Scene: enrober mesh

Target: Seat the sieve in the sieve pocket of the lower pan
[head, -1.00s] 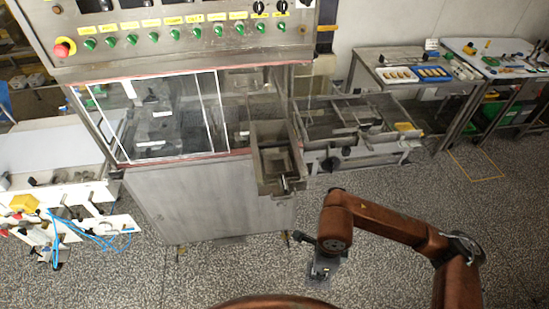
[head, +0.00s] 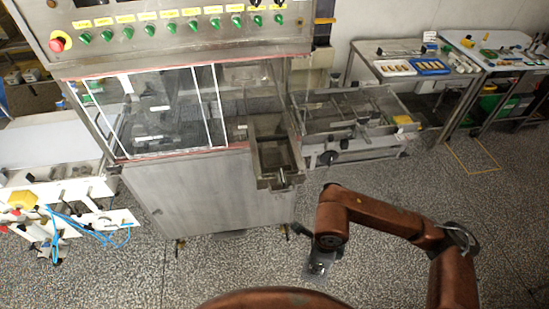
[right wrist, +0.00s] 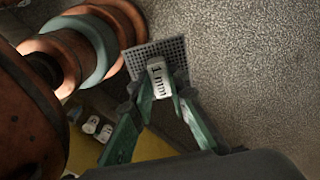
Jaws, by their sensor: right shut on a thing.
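The sieve (right wrist: 174,50) is a small dark mesh plate with a pale block marked "1 mm" on it. My right gripper (right wrist: 165,88) is shut on that block, between its two green fingers, in the right wrist view. In the head view the sieve (head: 318,271) shows as a small grey plate under my right gripper (head: 322,257), held over open floor. An open metal pan (head: 277,178), which looks like the lower pan, juts from the machine's front, up and left of the gripper and apart from it. Its pocket cannot be made out clearly. My left gripper is out of view.
The machine cabinet (head: 195,195) with glazed doors stands behind the pan, under a panel of green knobs (head: 160,30). A metal conveyor frame (head: 350,130) adjoins it on the right. A white bench with blue hoses (head: 88,230) is at left. The speckled floor between is clear.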

